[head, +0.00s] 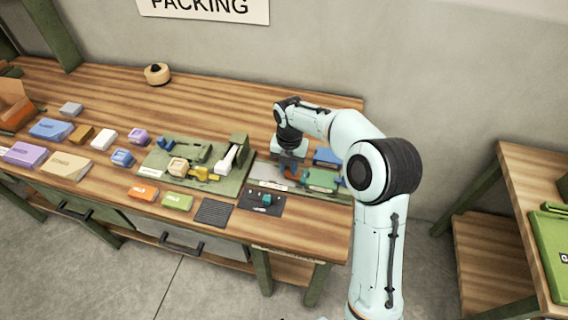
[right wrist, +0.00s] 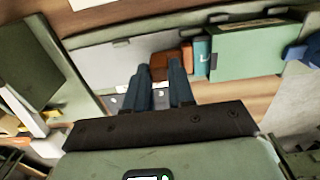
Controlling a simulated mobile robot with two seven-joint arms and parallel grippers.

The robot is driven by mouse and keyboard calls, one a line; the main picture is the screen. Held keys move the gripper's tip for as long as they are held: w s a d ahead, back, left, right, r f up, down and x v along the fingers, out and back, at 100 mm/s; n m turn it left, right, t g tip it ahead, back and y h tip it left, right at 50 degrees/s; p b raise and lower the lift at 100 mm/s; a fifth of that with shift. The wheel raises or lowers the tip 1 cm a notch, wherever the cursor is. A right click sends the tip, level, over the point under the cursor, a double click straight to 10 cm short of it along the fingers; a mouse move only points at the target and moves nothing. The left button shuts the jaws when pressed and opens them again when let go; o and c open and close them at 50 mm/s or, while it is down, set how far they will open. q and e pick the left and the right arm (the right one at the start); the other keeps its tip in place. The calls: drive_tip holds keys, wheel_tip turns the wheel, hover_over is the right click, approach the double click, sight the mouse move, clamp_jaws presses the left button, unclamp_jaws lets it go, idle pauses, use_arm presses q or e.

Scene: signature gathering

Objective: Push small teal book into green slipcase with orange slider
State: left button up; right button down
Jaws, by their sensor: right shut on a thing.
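My right gripper (right wrist: 165,82) is shut on the orange slider (right wrist: 172,60), whose brownish-orange block shows between and beyond the fingertips. The small teal book (right wrist: 201,60) stands just right of the slider in the right wrist view, between it and the green slipcase (right wrist: 258,50). A narrow part of the book shows outside the slipcase's near end; how deep it reaches inside is hidden. In the head view my right gripper (head: 290,164) is over the grey fixture, with the green slipcase (head: 321,181) to its right. My left gripper is not in view.
A green fixture board (head: 200,165) with a white lever and yellow parts lies to the left. A dark mat (head: 262,201) with a small teal piece and a ribbed black pad (head: 214,212) lie in front. A blue block (head: 326,156) sits behind the slipcase.

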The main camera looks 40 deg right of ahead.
sight(297, 176)
drive_tip(key=shift+s+d+f, duration=0.1)
drive_tip(key=shift+s+d, duration=0.7)
drive_tip(key=shift+s, duration=0.3)
drive_tip(key=shift+a, duration=0.1)
drive_tip(key=c, duration=1)
unclamp_jaws()
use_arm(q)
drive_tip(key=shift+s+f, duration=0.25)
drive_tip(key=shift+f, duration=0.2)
use_arm(e)
drive_tip(key=shift+o, duration=0.2)
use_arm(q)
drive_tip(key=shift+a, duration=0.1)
use_arm(e)
drive_tip(key=shift+r, duration=0.55)
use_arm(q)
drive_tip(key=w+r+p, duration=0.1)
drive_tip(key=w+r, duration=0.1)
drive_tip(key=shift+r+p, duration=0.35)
use_arm(e)
wheel_tip(297, 176, up, 12)
drive_tip(key=shift+r, duration=0.2)
